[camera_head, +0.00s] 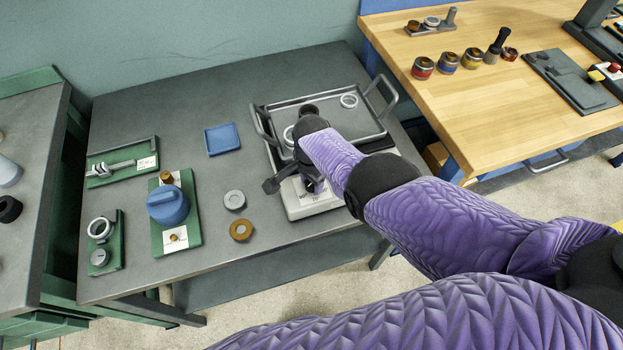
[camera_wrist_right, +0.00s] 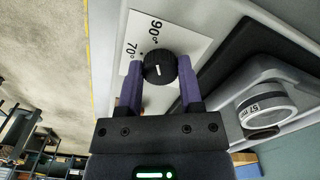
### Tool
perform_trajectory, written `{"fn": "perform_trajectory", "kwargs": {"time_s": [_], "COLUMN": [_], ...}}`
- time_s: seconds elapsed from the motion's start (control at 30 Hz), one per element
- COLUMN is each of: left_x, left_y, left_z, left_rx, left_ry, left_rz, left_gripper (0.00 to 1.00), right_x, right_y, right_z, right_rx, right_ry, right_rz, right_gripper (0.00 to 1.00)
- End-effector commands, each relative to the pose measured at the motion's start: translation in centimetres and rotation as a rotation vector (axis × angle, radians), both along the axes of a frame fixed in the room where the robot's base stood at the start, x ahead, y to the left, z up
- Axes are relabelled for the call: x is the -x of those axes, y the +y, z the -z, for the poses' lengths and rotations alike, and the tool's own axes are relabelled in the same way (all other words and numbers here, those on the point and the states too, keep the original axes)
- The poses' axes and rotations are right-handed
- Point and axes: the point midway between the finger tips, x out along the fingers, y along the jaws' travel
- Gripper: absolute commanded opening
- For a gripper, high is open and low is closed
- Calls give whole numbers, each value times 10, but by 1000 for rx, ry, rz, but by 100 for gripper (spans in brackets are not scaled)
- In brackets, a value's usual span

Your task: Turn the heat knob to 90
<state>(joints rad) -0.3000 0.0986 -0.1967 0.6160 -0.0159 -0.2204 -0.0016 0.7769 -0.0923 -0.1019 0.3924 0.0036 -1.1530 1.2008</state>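The heat knob (camera_wrist_right: 160,67) is a black round knob with a short white line on a white label plate. The plate (camera_wrist_right: 151,37) carries "90°" and "70°". The knob's white line lies roughly along the picture's vertical, on the side toward "90°". My right gripper (camera_wrist_right: 161,73) has its two purple-sided fingers on either side of the knob, seemingly touching it. In the head view, my right gripper (camera_head: 310,186) is over the front of the white heater (camera_head: 308,207) and hides the knob. My left gripper is not in view.
A metal tray (camera_head: 258,122) with handles sits on the heater, with light rings in it. One ring marked "57" shows in the wrist view (camera_wrist_right: 265,107). A blue tray (camera_head: 222,139), loose rings (camera_head: 241,229) and green fixtures (camera_head: 174,240) stand to the left on the grey table.

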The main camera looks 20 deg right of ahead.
Motion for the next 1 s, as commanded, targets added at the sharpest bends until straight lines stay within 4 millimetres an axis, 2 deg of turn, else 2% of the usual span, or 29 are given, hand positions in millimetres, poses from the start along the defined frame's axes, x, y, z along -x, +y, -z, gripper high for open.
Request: {"fn": "perform_trajectory", "kwargs": {"time_s": [0.03,0.17,0.47,0.57,0.7,0.8,0.9,1.0], "left_x": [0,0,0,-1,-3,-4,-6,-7], "left_y": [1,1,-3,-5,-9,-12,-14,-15], "left_z": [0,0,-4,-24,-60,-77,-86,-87], "left_rx": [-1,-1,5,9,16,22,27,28], "left_ry": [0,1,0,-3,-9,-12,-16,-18], "left_rz": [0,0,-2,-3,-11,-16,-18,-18], "left_gripper": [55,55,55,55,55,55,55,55], "right_x": [-2,-1,0,-1,-1,-1,-1,-1], "right_y": [-1,0,0,0,0,0,0,0], "right_z": [-1,-1,-5,-27,-67,-88,-99,-101], "right_rx": [2,2,0,0,0,0,1,0], "right_ry": [-5,-3,-1,-2,-4,-4,-3,-1], "right_rz": [-1,-1,-1,-1,-1,-1,-1,-1], "right_gripper": [55,82,82,82,82,82,82,82]}}
